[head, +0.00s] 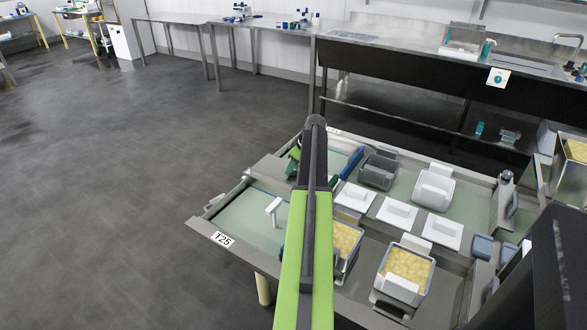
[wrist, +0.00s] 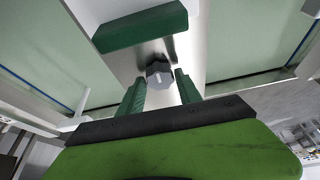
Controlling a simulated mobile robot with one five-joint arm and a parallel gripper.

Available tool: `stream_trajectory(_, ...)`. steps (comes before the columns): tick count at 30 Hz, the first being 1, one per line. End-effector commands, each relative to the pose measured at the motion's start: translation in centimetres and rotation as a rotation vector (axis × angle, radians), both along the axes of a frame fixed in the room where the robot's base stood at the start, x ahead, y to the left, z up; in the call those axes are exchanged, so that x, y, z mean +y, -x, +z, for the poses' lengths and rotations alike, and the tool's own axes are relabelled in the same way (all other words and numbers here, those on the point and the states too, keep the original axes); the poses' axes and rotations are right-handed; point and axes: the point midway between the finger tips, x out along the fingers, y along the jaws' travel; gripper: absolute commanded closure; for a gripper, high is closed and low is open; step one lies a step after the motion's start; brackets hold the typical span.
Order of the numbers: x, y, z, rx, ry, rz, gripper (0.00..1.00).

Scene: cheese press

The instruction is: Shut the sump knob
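A grey faceted knob (wrist: 159,75) with a pale mark line on its face, which looks like the sump knob, sits on a shiny metal surface in the wrist view. My gripper (wrist: 160,88) has its two green fingers apart, one on each side of the knob's near side. Nothing is held between them. I cannot tell whether the fingers touch the knob; they look a little short of it. In the head view my own arm covers the knob and most of the gripper.
A dark green block (wrist: 143,27) lies just beyond the knob. The vat table labelled T25 (head: 197,222) holds cheese-filled boxes (head: 407,268), white lidded plates (head: 394,211) and a white T-shaped handle (head: 273,208) left of my arm. The floor (head: 110,170) at left is clear.

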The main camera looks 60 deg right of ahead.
Motion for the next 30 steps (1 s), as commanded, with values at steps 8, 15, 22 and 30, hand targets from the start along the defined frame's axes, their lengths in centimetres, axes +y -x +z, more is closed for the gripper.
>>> stream_trajectory(8,0.01,0.0,-0.01,0.0,0.0,0.0,0.97)
stream_trajectory(15,0.05,-0.01,-0.01,0.0,0.0,-0.014,1.0)
stream_trajectory(22,0.23,-0.02,-0.01,-0.001,0.0,-0.103,1.0)
stream_trajectory(30,0.45,-0.11,0.0,-0.002,0.0,-0.325,1.0)
